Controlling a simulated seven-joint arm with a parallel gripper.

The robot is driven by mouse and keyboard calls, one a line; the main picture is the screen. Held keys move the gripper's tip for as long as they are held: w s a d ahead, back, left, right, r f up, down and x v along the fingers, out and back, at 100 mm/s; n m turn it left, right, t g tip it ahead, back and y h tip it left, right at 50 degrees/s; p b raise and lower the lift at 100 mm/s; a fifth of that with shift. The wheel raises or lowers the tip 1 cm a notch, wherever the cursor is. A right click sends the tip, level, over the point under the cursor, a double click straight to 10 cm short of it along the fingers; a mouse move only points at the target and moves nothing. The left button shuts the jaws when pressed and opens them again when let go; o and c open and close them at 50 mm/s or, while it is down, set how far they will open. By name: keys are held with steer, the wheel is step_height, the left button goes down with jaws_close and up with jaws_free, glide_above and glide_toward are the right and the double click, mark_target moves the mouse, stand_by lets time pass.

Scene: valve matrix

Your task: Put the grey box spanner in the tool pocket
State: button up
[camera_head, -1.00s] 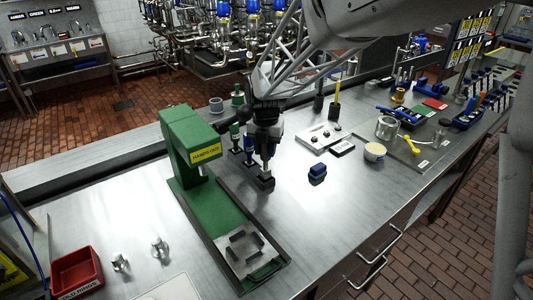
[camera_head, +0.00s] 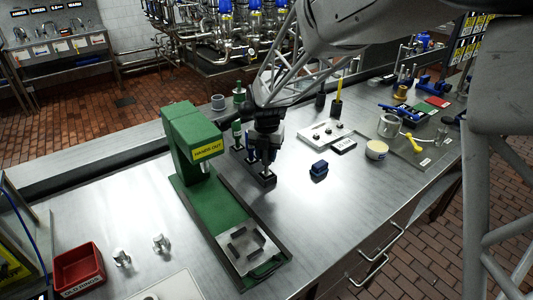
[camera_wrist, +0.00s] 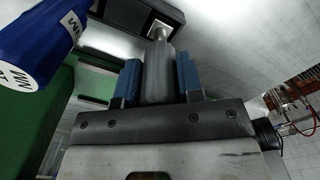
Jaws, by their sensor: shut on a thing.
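My gripper (camera_head: 265,157) points down over the black tool rack beside the green press. In the wrist view its blue-padded fingers (camera_wrist: 157,80) are shut on the grey box spanner (camera_wrist: 158,70), a grey cylinder with a bright metal end. The spanner points toward the black rack (camera_wrist: 103,20), which has square pockets. In the head view the rack (camera_head: 267,179) shows below the gripper. I cannot tell whether the spanner's end is inside a pocket or just above it. A blue-handled tool (camera_wrist: 35,45) with a white label is close at the left.
The green press (camera_head: 190,135) stands just left of the gripper. A small blue block (camera_head: 319,169) lies to the right. A red bin (camera_head: 78,268) is front left.

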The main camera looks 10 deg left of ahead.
steer(key=shift+f, duration=0.1)
steer(key=o, duration=1.1)
step_height(320, 180, up, 12)
steer(key=shift+r, duration=0.15)
steer(key=shift+d, duration=0.1)
stand_by(0.7)
